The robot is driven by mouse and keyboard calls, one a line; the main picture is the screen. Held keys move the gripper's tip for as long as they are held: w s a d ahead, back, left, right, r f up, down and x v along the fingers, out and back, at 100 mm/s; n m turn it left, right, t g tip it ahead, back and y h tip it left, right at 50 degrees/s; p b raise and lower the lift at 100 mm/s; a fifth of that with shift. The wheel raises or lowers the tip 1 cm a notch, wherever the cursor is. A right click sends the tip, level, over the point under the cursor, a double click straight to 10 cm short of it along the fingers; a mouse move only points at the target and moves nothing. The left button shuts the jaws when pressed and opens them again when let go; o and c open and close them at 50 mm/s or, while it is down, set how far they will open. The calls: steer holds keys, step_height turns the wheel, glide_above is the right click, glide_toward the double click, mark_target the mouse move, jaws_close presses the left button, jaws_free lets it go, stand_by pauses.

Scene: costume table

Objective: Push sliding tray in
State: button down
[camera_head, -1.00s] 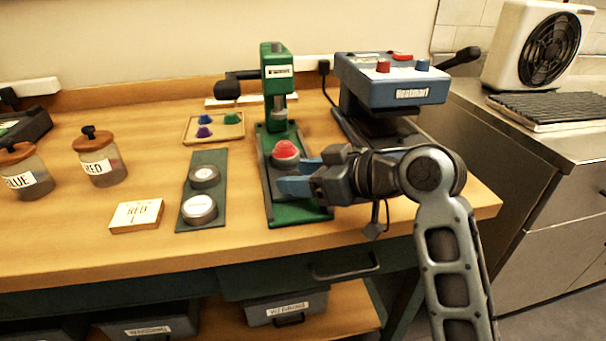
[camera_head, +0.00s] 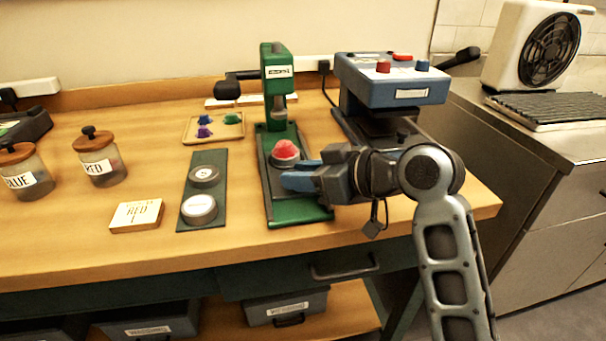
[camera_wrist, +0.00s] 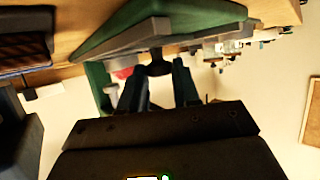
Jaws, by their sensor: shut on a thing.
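The green press (camera_head: 278,88) stands on the wooden table, its ram above its base. The sliding tray (camera_head: 270,182) is a grey plate on the green base (camera_head: 300,215), carrying a red domed piece (camera_head: 286,149) in a pale ring. The red piece sits in front of the ram, not under it. My gripper (camera_head: 292,172) comes in from the right at the tray's near right side. In the wrist view, its blue fingers (camera_wrist: 158,85) are shut on a dark knob (camera_wrist: 158,68) at the tray's edge. The knob is hidden in the head view.
A blue machine (camera_head: 392,80) with coloured knobs stands close behind my arm. Left of the press are a dark green plate with two round dies (camera_head: 199,208), a small tray of coloured pieces (camera_head: 222,119), a RED card block (camera_head: 136,215) and two jars (camera_head: 100,158).

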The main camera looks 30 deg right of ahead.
steer(key=w, duration=0.2)
steer(key=w+d, duration=0.1)
steer(key=w, duration=0.1)
steer(key=shift+w+d, duration=0.1)
steer(key=shift+d, duration=0.05)
steer(key=c, duration=0.9)
jaws_free()
steer(key=shift+o, duration=0.2)
steer(key=shift+v, duration=3.95)
